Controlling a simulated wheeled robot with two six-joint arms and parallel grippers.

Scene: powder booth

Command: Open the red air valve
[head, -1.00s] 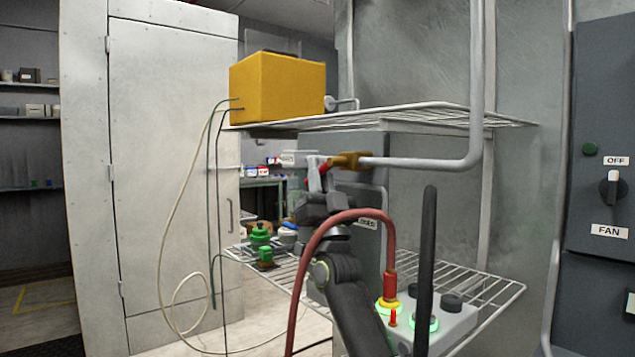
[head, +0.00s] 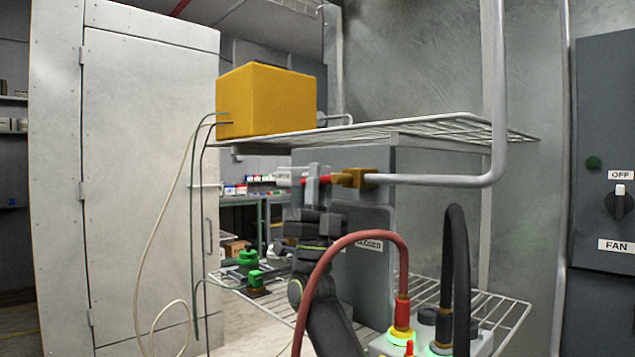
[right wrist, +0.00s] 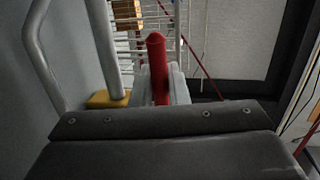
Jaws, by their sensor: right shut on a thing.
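The red air valve's handle (head: 327,181) sticks out to the left of a brass valve body (head: 355,177) on the end of a grey pipe. It lies roughly in line with the pipe. My right gripper (head: 316,183) reaches up from below and is shut on the handle, hiding part of it. In the right wrist view the red handle (right wrist: 157,62) stands between the pale fingers, and the brass body (right wrist: 108,99) is to their left. My left gripper is not in view.
A wire shelf with a yellow box (head: 266,100) is just above the valve. A red hose (head: 345,243) and a black hose (head: 455,255) arch in front of the lower shelf. The grey pipe (head: 440,181) runs right and turns up. A fan panel (head: 605,150) stands at far right.

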